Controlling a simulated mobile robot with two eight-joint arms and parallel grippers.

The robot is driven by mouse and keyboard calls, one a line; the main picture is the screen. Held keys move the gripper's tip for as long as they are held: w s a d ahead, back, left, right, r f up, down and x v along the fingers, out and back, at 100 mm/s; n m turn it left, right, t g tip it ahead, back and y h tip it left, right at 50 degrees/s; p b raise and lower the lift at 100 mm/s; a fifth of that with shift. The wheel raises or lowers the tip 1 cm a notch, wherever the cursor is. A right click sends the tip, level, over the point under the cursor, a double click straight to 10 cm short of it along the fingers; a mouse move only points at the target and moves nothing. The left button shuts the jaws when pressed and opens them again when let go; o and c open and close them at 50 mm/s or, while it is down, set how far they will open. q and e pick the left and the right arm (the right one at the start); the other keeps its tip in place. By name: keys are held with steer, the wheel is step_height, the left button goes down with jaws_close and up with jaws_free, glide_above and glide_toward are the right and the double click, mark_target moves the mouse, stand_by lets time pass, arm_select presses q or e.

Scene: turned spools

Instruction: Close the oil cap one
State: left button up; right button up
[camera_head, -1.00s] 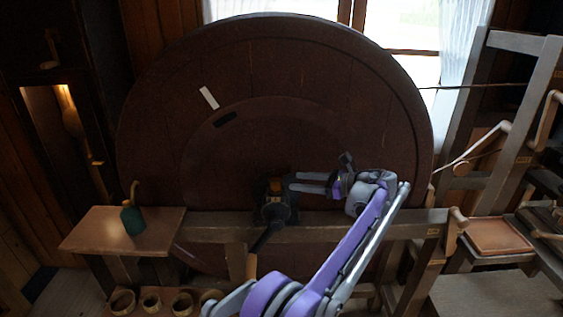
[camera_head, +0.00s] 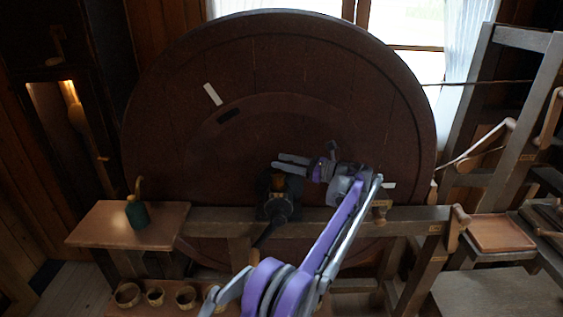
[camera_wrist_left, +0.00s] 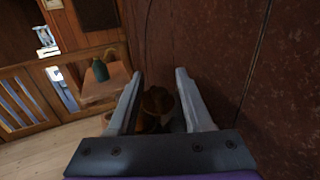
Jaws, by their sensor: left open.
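The oil cap (camera_head: 278,183) is a small amber-brown piece on top of the dark bearing block (camera_head: 277,206) in front of the big wheel's hub. My left gripper (camera_head: 277,161) is open and empty, its fingers pointing left just above the cap in the head view. In the left wrist view, a brown cap (camera_wrist_left: 156,102) shows between the two spread fingers (camera_wrist_left: 159,75), and the gripper bar hides what lies below. I cannot tell whether the cap's lid is raised. My right gripper is not in view.
The large dark wooden wheel (camera_head: 330,110) stands close behind the gripper. A wooden beam (camera_head: 340,224) runs below. A green oil can (camera_head: 137,213) stands on a small side table (camera_head: 95,226) at the left. Several wooden rings lie at the bottom left.

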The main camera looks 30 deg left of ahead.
arm_select(q)
steer(key=shift+s+a, duration=0.1)
steer(key=shift+a, duration=0.4)
jaws_close()
